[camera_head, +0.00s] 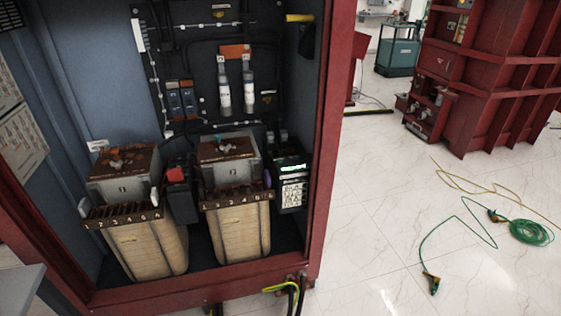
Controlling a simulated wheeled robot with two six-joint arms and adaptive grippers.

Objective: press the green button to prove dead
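An open red-framed cabinet (318,130) fills the left half of the head view. Inside, at its lower right, stands a dark box-shaped device (291,203) with a small lit green patch (293,168) near its top and white markings below. I cannot tell whether this green patch is the button. Neither of my grippers is in view.
Two transformer units, left (150,240) and right (240,230), stand on the cabinet floor with a smaller dark unit (179,195) between them. Green cable (531,232) lies on the tiled floor at right. A red structure (490,80) stands behind. Floor before it is mostly free.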

